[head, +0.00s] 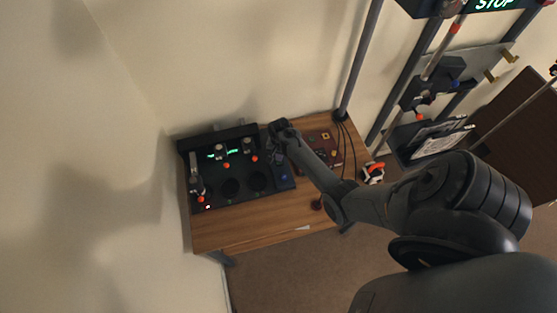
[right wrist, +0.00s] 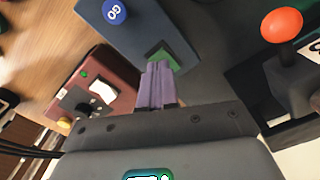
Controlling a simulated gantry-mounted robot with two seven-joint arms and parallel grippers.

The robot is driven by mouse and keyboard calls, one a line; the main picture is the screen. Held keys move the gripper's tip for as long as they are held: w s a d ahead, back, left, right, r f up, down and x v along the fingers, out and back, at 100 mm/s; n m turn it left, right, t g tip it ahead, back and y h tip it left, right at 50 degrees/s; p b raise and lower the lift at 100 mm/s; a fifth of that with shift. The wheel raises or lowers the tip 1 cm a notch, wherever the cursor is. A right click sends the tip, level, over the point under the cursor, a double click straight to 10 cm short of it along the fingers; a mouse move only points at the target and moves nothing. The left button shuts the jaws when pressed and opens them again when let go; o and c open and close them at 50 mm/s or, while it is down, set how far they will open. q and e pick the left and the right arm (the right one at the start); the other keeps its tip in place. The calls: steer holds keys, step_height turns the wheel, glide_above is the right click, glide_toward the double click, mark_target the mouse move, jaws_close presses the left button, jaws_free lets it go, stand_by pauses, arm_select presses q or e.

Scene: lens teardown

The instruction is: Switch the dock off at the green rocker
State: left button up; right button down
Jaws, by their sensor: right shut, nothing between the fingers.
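The dock (head: 240,196) is a dark unit on the wooden table, with lit green displays and red-orange knobs. In the head view my right gripper (head: 276,156) is over the right part of the dock, and I cannot make out the rocker. My left gripper is not in view.
A dark red box (right wrist: 97,83) with a white switch and a green button stands beside the panel. An orange-red knob (right wrist: 282,24) rises on the other side. The wooden table's front strip (head: 245,235) is mostly clear. Dark cables run at the table's right.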

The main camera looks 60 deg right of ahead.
steer(key=shift+f, duration=0.4)
steer(key=shift+f+b, duration=0.35)
steer(key=shift+b, duration=0.15)
steer(key=shift+f, duration=0.4)
steer(key=shift+r, duration=0.15)
step_height(320, 180, up, 5)
steer(key=p, duration=0.5)
steer(key=shift+r+p, duration=0.9)
steer(key=shift+p, duration=0.25)
steer(key=shift+s, duration=0.1)
